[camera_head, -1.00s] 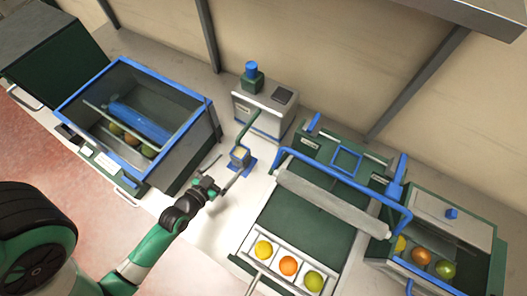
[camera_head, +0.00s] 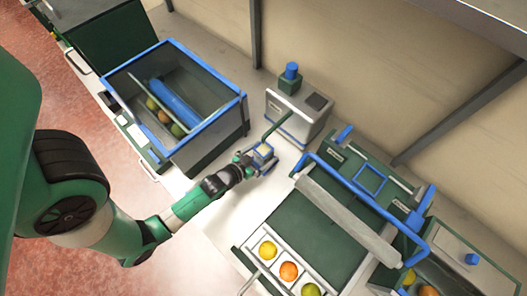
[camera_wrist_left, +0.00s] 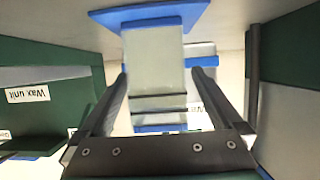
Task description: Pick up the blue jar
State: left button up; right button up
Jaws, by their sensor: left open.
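My left gripper (camera_head: 250,164) is right at the jar. In the wrist view its two dark fingers are open, one on each side of the jar; firm contact cannot be told. My right gripper is not in view.
A dispenser (camera_head: 298,116) with a blue cap stands just behind the jar. A blue-rimmed bin (camera_head: 214,122) with fruit is to the left. A green wax unit (camera_head: 310,232) with a roller and a fruit tray is to the right, close to the gripper.

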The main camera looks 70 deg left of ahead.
pick_arm(q)
jog(key=x, duration=0.3)
jog(key=shift+w, duration=0.15)
grip_shut()
jog(key=shift+d, duration=0.1)
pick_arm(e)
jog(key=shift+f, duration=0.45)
pick_arm(q)
jog(key=shift+r, duration=0.15)
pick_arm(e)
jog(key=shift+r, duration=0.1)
